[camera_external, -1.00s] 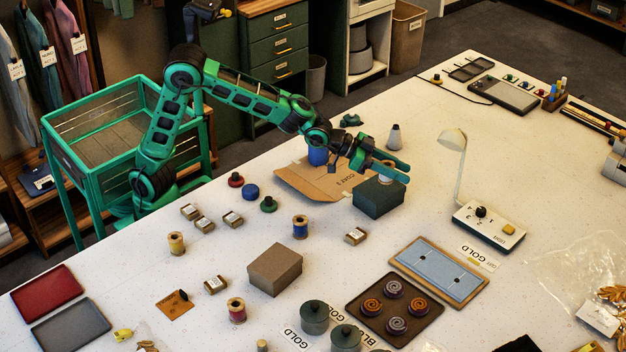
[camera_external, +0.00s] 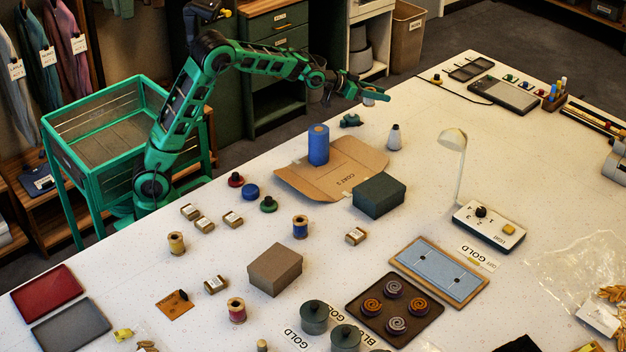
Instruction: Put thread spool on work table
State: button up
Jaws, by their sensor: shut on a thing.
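My gripper (camera_external: 374,91) is shut on a small pale tan thing, which looks like a thread spool (camera_external: 369,99); the fingers hide part of it. It is held in the air near the back edge of the work table (camera_external: 450,115), apart from everything on it. Other spools stand upright on the white tabletop: a yellow one (camera_external: 176,243), a blue one (camera_external: 300,228) and a red one (camera_external: 237,310).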

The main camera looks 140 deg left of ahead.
jog(key=s+a+n+g, duration=0.1)
jog(key=s+a, duration=0.3)
jog(key=s, duration=0.6)
send_over(385, 129)
jog(key=shift+y, duration=0.4)
notch_tip(385, 129, down, 7)
jog(key=shift+s+d+r, duration=0.1)
jog(key=shift+f, duration=2.05)
jog(key=shift+f, duration=0.1)
jog(key=o, duration=1.1)
jog(key=shift+c, duration=0.2)
jog(key=v, duration=1.2)
